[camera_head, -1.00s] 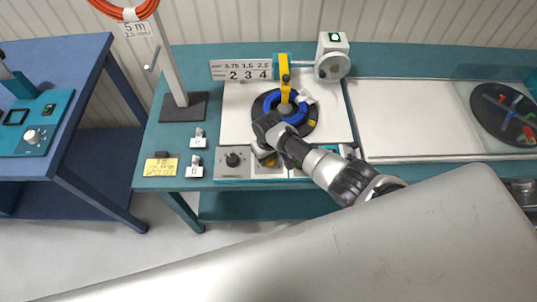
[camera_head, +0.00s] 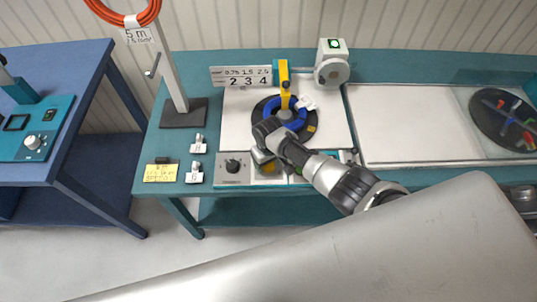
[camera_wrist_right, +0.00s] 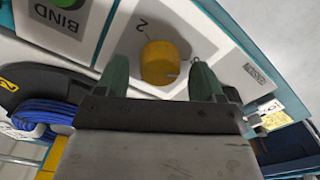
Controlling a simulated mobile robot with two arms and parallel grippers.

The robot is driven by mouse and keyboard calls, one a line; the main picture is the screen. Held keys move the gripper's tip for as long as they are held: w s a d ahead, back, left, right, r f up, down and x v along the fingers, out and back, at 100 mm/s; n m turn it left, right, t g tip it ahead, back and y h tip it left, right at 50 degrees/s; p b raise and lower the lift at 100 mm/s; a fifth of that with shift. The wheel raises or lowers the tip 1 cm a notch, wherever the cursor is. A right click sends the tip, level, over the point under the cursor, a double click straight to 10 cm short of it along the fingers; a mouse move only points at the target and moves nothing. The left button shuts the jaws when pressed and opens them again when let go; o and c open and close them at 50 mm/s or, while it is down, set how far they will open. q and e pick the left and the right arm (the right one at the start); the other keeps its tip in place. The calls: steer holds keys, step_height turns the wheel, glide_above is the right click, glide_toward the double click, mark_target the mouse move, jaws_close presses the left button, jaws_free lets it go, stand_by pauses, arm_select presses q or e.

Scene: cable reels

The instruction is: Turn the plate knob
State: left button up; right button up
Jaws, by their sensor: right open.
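A yellow round knob (camera_wrist_right: 160,62) sits on a light panel marked "2" in the right wrist view. In the head view the yellow knob (camera_head: 268,168) shows at the bench's front edge, partly hidden by my right gripper (camera_head: 262,156). My right gripper also shows in the wrist view (camera_wrist_right: 160,72), open, with one finger on each side of the knob. Whether the fingers touch it cannot be told. Another, black knob (camera_head: 232,165) is on the grey panel just left of it. My left gripper is not in view.
A dark turntable with a blue cable coil (camera_head: 285,117) lies behind my right gripper, under a yellow arm (camera_head: 284,80). A green BIND button (camera_wrist_right: 70,4) is near the knob. A post stand (camera_head: 184,112) and small labelled blocks are on the left. The white area (camera_head: 410,120) at right is clear.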

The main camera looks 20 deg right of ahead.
step_height(320, 180, up, 10)
steer(key=shift+r, duration=0.2)
stand_by(0.6)
